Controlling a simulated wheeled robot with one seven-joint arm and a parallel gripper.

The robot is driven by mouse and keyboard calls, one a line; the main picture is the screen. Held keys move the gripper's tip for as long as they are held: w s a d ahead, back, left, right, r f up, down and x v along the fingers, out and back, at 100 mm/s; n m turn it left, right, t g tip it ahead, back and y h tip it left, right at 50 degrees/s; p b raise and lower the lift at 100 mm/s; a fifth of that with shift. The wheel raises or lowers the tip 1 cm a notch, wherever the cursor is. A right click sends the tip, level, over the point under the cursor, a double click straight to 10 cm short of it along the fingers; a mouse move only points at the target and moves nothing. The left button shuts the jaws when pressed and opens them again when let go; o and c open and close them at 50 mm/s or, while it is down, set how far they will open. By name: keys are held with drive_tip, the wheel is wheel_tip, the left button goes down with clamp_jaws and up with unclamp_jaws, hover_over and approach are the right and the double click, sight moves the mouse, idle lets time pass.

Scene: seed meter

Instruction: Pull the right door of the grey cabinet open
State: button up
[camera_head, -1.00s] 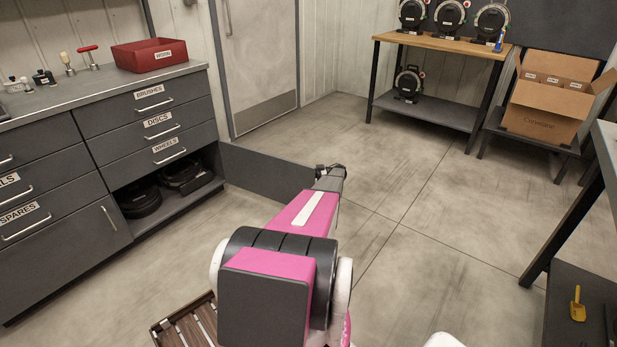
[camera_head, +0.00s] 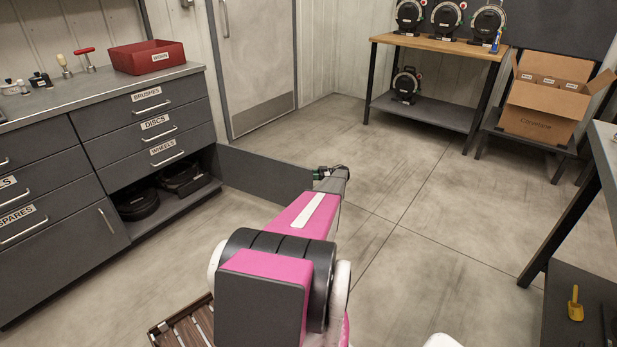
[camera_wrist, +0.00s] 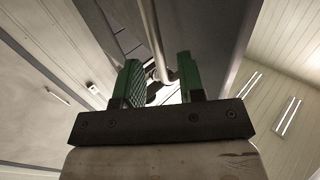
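The grey cabinet (camera_head: 190,92) stands at the left in the head view. Its right door (camera_head: 262,172) is swung wide open, standing out from the cabinet's right end over the floor. The lower compartment behind it is exposed. My gripper (camera_head: 322,173) is at the door's outer end, and the door's handle is hidden there. In the wrist view, the metal bar handle (camera_wrist: 153,42) runs between the green fingers of my gripper (camera_wrist: 160,84). The fingers are apart, with a visible gap between the left finger and the bar. The cabinet's left door (camera_head: 60,262) is closed.
Black wheels (camera_head: 137,203) lie on the cabinet's bottom shelf. A red bin (camera_head: 147,58) stands on the cabinet top. A slatted wooden piece (camera_head: 185,325) lies on the floor beside my arm. The floor right of the door is clear up to the workbench (camera_head: 425,112).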

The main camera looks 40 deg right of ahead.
drive_tip(key=v, duration=0.7)
drive_tip(key=shift+s+d, duration=0.15)
drive_tip(key=shift+d, duration=0.1)
